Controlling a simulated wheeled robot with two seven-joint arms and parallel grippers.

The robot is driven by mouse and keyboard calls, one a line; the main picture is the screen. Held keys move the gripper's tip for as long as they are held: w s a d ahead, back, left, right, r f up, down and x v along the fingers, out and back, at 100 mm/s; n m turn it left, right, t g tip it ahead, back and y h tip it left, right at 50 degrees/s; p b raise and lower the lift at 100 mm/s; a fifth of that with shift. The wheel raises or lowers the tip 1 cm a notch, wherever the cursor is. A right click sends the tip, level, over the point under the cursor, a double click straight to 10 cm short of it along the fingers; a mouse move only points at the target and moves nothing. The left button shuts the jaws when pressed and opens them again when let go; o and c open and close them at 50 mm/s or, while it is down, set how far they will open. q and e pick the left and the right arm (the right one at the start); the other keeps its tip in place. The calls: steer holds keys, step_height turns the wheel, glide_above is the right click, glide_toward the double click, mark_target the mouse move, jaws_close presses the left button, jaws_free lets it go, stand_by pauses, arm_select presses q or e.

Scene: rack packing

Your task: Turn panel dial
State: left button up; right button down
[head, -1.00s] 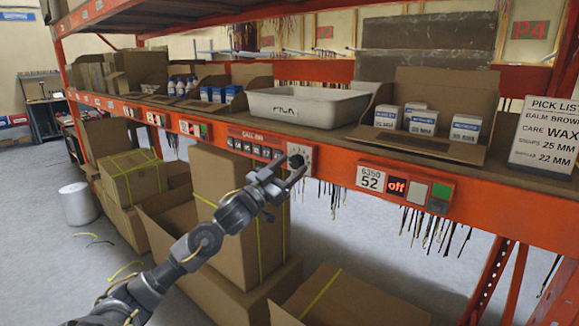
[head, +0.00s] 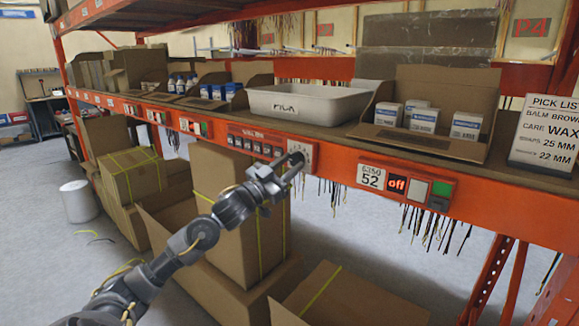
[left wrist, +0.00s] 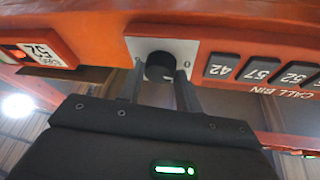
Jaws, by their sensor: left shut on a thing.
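The panel dial is a round black knob (left wrist: 158,67) on a pale square plate (left wrist: 186,50), seen upside down in the left wrist view. In the head view the plate (head: 306,152) sits on the orange shelf beam, and the knob (head: 297,158) is partly hidden by my gripper. My left gripper (head: 291,167) reaches up to the plate from the lower left. In the left wrist view my left gripper (left wrist: 161,80) has one finger on each side of the knob and is shut on it. My right gripper is in neither view.
A CALL BIN button row (head: 255,143) is left of the dial. A grey PICK tray (head: 300,104) stands on the shelf above. Cardboard boxes (head: 228,230) stand below, and wires hang under the beam.

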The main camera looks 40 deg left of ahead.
arm_select(q)
steer(key=m+g+h, duration=0.1)
steer(key=m, duration=0.2)
steer(key=m+g+h, duration=0.1)
steer(key=m, duration=0.3)
steer(key=shift+a+r+h, duration=0.15)
steer(key=shift+h, duration=0.15)
steer(key=m+g, duration=0.1)
steer(key=m, duration=0.1)
steer(key=m+g, duration=0.1)
steer(key=m, duration=0.2)
steer(key=shift+r+m+h, duration=0.15)
steer(key=shift+m+h, duration=0.15)
steer(key=shift+h, duration=0.1)
steer(key=o, duration=1)
